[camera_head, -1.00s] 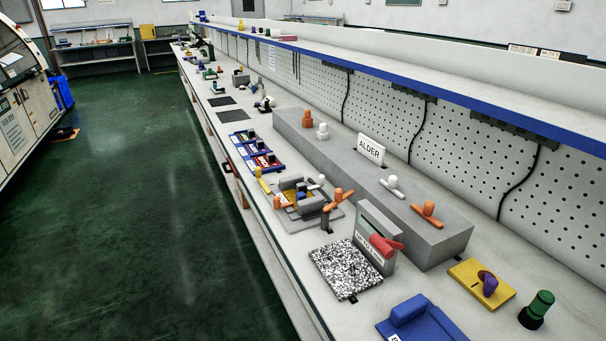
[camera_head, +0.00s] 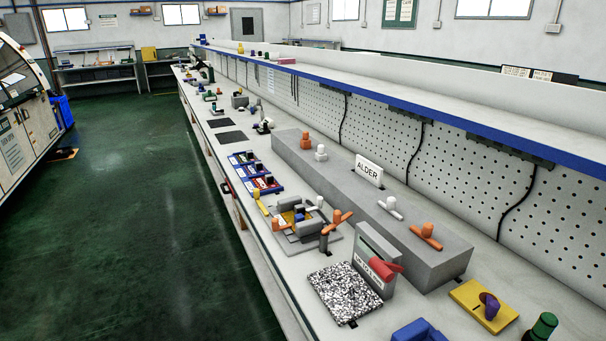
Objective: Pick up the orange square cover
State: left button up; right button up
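Several orange pieces are in view, and I cannot tell for sure which is the square cover. One upright orange piece with a knob (camera_head: 306,140) stands at the far end of the long grey block (camera_head: 440,262), beside a similar white piece (camera_head: 321,153). An orange bar-shaped piece with a knob (camera_head: 427,235) lies at the block's near end, by a white one (camera_head: 391,208). An orange handle (camera_head: 337,222) is at the grey fixture (camera_head: 295,241) on the bench. Neither of my grippers is in view.
The long bench carries a black-and-white speckled plate (camera_head: 345,292), a grey stand with a red handle (camera_head: 375,262), a yellow plate with a purple piece (camera_head: 485,305) and blue trays (camera_head: 262,183). An ALDER sign (camera_head: 369,171) stands on the block. The green floor at left is open.

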aim_at(305, 143)
jog(key=u, duration=1.2)
jog(key=i+u, duration=0.15)
jog(key=i, duration=4.05)
jog(key=i+z, duration=0.15)
jog(key=i, duration=0.5)
jog(key=i+j+z, duration=0.15)
jog(key=i, duration=0.45)
jog(key=z, duration=3.35)
jog(key=k+j, duration=0.05)
jog(key=j, duration=0.05)
